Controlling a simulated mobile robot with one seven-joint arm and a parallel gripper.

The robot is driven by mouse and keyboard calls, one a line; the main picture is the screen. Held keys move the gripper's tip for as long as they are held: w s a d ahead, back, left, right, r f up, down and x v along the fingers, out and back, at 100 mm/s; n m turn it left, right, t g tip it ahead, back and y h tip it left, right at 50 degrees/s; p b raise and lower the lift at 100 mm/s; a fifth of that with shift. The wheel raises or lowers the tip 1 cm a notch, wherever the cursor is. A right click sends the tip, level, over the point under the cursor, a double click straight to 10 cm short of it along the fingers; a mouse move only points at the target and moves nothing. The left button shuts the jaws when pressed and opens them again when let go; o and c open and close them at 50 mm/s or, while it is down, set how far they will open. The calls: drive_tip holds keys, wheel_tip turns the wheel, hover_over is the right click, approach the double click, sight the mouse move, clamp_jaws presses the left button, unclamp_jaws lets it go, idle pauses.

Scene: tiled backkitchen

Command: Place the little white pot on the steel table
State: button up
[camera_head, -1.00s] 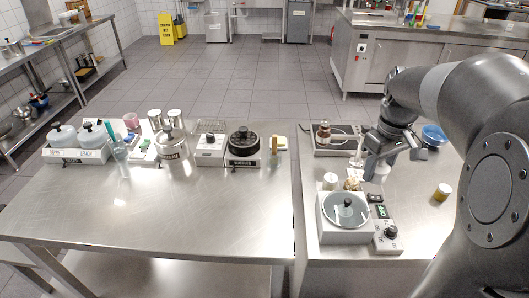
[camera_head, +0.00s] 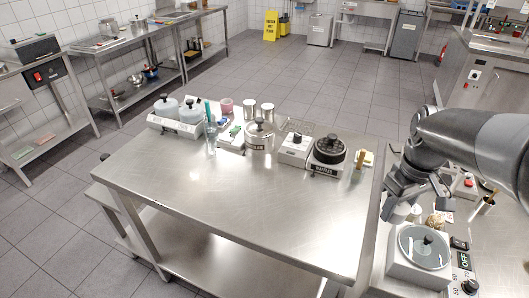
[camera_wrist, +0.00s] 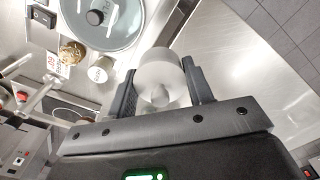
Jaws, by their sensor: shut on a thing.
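My gripper (camera_wrist: 162,92) is shut on the little white pot (camera_wrist: 162,72), a small round whitish vessel that sits between the two dark fingers in the wrist view. In the head view my gripper (camera_head: 400,205) is at the right, by the gap between the steel table and the right-hand counter; the pot is hard to make out there. The steel table (camera_head: 230,205) fills the middle of the head view. Its front and centre are bare, shiny metal.
Along the table's back edge stand white-lidded containers (camera_head: 190,112), a steel pot (camera_head: 260,135), a white device (camera_head: 295,148) and a black pot on a heater (camera_head: 329,150). The right counter carries a round-topped device (camera_head: 424,248) and small jars.

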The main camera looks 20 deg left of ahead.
drive_tip(key=shift+f, duration=1.25)
hover_over(336, 228)
wheel_tip(336, 228, down, 7)
drive_tip(key=shift+r, duration=0.1)
drive_tip(key=shift+f, duration=2.05)
drive_tip(key=shift+f, duration=0.1)
drive_tip(key=o, duration=1.4)
drive_tip(key=shift+c, duration=0.2)
